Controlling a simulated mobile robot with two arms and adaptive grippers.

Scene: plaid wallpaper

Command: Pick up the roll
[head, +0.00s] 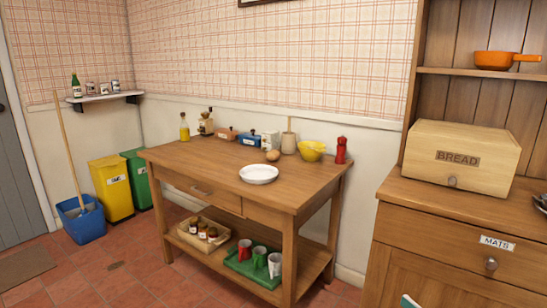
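A small round brown roll (273,156) sits on top of the wooden table (200,165), toward its back right part. It is just behind a white plate (259,174) and left of a yellow bowl (312,151). The plate looks empty. Neither of my grippers shows in the head view.
Along the table's back stand an oil bottle (184,127), a grinder (206,122), an orange container (226,134), a blue container (250,138), a utensil crock (289,143) and a red mill (341,150). A bread box (462,157) is on the dresser at right. The table's front left is clear.

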